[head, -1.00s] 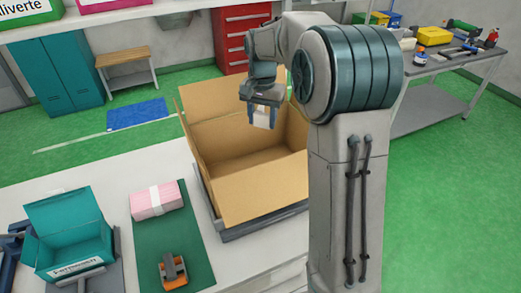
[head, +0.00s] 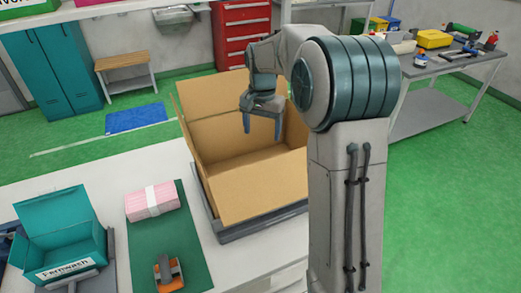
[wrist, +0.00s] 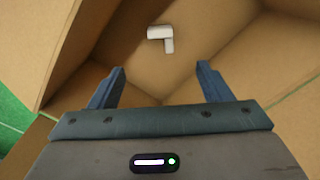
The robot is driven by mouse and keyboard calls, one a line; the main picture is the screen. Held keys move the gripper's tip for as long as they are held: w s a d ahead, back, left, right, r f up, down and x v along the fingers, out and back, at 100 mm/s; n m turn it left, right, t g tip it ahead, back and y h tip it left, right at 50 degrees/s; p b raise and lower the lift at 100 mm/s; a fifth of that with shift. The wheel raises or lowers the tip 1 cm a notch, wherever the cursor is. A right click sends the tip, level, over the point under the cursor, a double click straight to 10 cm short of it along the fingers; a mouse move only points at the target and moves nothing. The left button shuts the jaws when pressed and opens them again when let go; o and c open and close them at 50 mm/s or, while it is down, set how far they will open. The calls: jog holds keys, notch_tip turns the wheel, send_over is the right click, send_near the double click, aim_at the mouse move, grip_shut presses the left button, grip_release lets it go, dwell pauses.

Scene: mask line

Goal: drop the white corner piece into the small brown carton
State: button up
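The white corner piece (wrist: 161,36) lies inside the brown carton, below my gripper, in the wrist view. It is L-shaped and apart from the fingers. In the head view it is hidden by the carton's wall. The brown carton (head: 255,185) stands open with its flaps up on a grey platform. My gripper (head: 262,135) is above the carton's opening in the head view. Its two fingers are spread with nothing between them, as the wrist view (wrist: 160,85) also shows.
A teal box (head: 62,262) stands at the front left. A pink-and-white pack (head: 152,201) and an orange-and-grey tool (head: 168,275) lie on a green mat (head: 190,245) left of the carton. A grey workbench (head: 440,110) with tools stands at the back right.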

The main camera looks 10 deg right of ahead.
notch_tip(320, 180, up, 14)
dwell(0.6)
jog(key=shift+s+f, duration=0.1)
jog(key=s+f+n+t, duration=0.1)
jog(key=s+f+n, duration=0.2)
jog(key=s, duration=1.1)
jog(key=s+f+n+t, duration=0.2)
jog(key=s+f+n, duration=0.2)
jog(key=s+f, duration=0.5)
jog(key=s, duration=0.4)
jog(key=shift+s+a+f, duration=0.15)
jog(key=shift+s+f, duration=0.1)
jog(key=shift+s, duration=0.15)
